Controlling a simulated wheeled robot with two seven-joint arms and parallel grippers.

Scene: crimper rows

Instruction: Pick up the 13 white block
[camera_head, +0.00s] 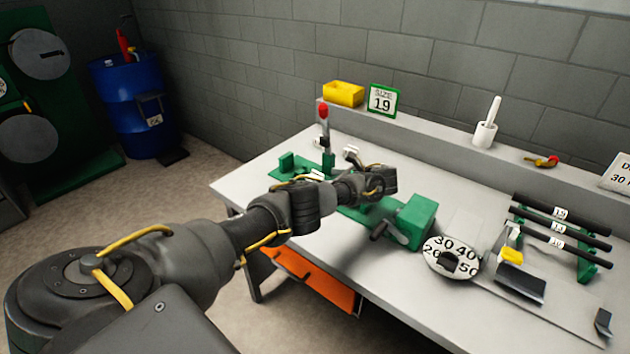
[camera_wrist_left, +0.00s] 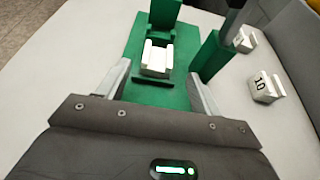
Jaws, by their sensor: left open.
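A white block (camera_wrist_left: 157,58) sits in the green fixture (camera_wrist_left: 122,92), and its number cannot be read. My left gripper (camera_wrist_left: 159,72) is open, with one finger on each side of the near end of this block in the wrist view. I cannot tell if they touch it. A white block marked 10 (camera_wrist_left: 264,88) stands on the table to the right, with another white block (camera_wrist_left: 244,40) behind it, its number unreadable. No block shows a readable 13. In the head view, my left gripper (camera_head: 362,186) is over the table by the green fixture (camera_head: 287,161). My right gripper is out of view.
A red-tipped lever (camera_head: 323,112) rises from a green post (camera_wrist_left: 207,58) beside the fixture. A green box (camera_head: 416,220), a numbered dial (camera_head: 452,257) and a rack of black bars (camera_head: 562,222) stand to the right. A raised ledge (camera_head: 420,132) runs along the back.

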